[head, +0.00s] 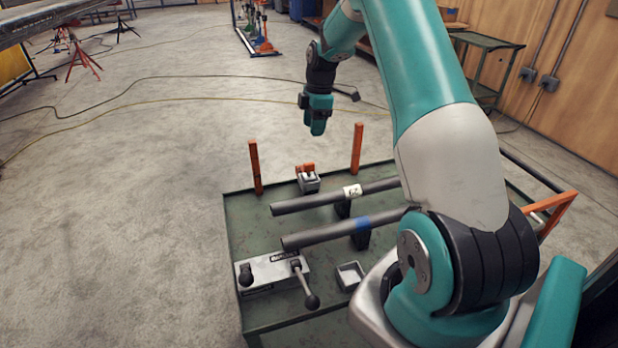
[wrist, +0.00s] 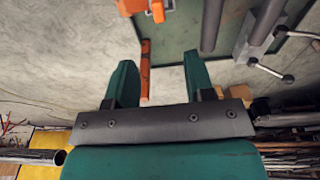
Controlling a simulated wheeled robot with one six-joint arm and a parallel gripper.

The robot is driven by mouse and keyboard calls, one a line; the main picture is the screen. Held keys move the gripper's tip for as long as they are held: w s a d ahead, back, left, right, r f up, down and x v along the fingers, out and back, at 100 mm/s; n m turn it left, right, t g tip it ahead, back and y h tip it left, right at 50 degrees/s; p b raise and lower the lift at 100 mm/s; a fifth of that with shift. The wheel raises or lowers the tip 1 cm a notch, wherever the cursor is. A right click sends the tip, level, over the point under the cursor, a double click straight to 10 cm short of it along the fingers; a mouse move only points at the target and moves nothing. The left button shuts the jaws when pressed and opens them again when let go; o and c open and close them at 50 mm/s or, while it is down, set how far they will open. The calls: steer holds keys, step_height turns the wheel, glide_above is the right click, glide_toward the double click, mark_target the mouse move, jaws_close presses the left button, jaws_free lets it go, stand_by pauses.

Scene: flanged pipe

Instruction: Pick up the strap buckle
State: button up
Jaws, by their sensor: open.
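The strap buckle, as far as I can tell, is the small grey and orange piece (head: 308,179) at the far edge of the green table (head: 236,222) in the head view. It also shows, cut off by the top edge, in the wrist view (wrist: 146,8). My gripper (head: 317,130) hangs above and apart from it in the head view. In the wrist view my gripper (wrist: 160,72) has its two green fingers spread with nothing held between them. An orange post (wrist: 145,70) shows in the gap, beyond the fingers.
Two orange posts (head: 255,167) (head: 357,147) flank the buckle. Two dark pipes (head: 330,197) (head: 335,232) lie on supports nearer me. A grey clamp unit with levers (head: 272,271) and a small square tray (head: 350,275) sit at the near side. Open floor lies left.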

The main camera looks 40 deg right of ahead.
mark_target(309, 163)
steer(key=f, duration=0.3)
steer(key=f+p, duration=0.1)
steer(key=f, duration=0.2)
steer(key=a+f, duration=0.1)
steer(key=f, duration=0.3)
steer(key=shift+w+a+p, duration=0.1)
steer(key=shift+w+p, duration=0.2)
steer(key=shift+p, duration=0.1)
steer(key=shift+w+a+f+p, duration=0.1)
steer(key=shift+f+p, duration=0.35)
steer(key=shift+f, duration=0.85)
steer(key=shift+w+f+p, duration=0.1)
steer(key=shift+f+p, duration=0.35)
steer(key=shift+f, duration=0.85)
steer(key=shift+c, duration=0.5)
steer(key=c, duration=0.7)
